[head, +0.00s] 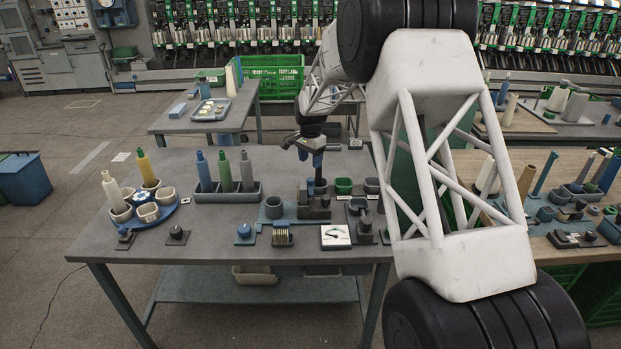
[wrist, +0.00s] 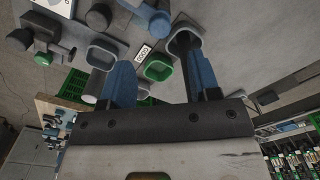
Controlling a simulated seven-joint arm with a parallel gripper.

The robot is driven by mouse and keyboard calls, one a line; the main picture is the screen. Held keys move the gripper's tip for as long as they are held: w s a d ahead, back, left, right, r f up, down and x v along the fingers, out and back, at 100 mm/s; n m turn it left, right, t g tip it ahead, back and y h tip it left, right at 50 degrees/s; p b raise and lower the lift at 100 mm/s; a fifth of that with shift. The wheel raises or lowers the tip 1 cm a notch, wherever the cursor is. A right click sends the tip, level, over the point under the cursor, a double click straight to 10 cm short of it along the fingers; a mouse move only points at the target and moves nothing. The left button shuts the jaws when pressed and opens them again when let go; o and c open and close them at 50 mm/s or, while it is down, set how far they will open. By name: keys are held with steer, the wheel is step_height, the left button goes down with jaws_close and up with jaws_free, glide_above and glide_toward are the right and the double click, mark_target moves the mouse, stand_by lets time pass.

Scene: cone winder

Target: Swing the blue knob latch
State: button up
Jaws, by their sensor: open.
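A blue knob (head: 244,231) sits on a small plate near the front edge of the grey table, left of the comb-like fixture. It is the part that best fits the latch, but its arm or catch is too small to make out. My gripper (head: 317,160) is above the back right of the table, behind and to the right of the knob and apart from it. In the wrist view my gripper (wrist: 162,82) shows two blue fingers spread wide with nothing held. A blue part (wrist: 150,18) shows at the top there; I cannot tell if it is the latch.
A green cup (head: 343,186) stands near my gripper. The comb-like fixture (head: 282,236) and a white dial gauge (head: 336,237) line the front edge right of the knob. A tray of cones (head: 228,195) and a round blue carrier (head: 146,212) stand left. Bare tabletop lies between them.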

mark_target(310, 179)
steer(key=shift+f, duration=3.9)
steer(key=shift+c, duration=0.3)
steer(key=c, duration=0.9)
steer(key=shift+o, duration=0.2)
